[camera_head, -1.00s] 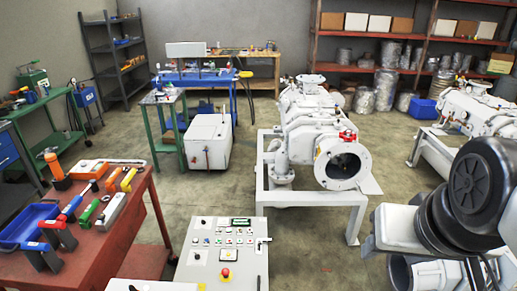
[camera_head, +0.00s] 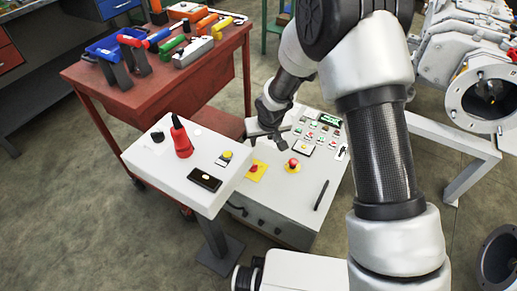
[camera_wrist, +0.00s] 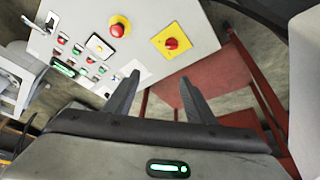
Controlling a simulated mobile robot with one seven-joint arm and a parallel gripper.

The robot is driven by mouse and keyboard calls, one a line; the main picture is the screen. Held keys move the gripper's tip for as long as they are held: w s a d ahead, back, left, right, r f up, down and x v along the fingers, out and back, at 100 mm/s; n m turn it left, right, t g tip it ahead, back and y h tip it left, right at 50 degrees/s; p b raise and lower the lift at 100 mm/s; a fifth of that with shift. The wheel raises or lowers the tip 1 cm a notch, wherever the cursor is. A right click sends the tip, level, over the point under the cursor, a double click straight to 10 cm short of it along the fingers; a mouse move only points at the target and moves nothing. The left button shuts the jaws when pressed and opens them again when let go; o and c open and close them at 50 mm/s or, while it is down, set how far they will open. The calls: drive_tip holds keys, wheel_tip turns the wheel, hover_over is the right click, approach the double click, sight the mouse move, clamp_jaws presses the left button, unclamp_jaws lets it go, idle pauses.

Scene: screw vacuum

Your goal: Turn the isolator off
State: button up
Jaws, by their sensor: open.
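The isolator looks to be the red knob on a square yellow plate (camera_head: 255,170) on the sloping grey control panel (camera_head: 322,185). In the wrist view the isolator (camera_wrist: 172,43) lies beyond the fingertips, slightly right of the middle; its setting is hard to tell. My gripper (camera_head: 264,138) hangs over the panel's left edge, close to the isolator, and hides part of that area. In the wrist view my gripper (camera_wrist: 160,80) has its two dark fingers apart with nothing between them, not touching the knob.
A round red emergency stop (camera_head: 293,163) on a yellow ring sits beside the isolator. A white box (camera_head: 170,163) with a red handle (camera_head: 181,138) stands left of the panel. A red workbench (camera_head: 165,75) with tools is behind it. White pump machinery (camera_head: 480,90) stands at right.

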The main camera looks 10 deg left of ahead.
approach(254, 168)
drive_tip(key=b+x, duration=0.1)
drive_tip(key=x, duration=0.1)
drive_tip(key=b+x, duration=0.2)
drive_tip(key=x, duration=0.1)
drive_tip(key=b+x, duration=0.2)
drive_tip(key=shift+w+a, duration=0.3)
drive_tip(key=shift+w, duration=0.15)
drive_tip(key=shift+c, duration=0.4)
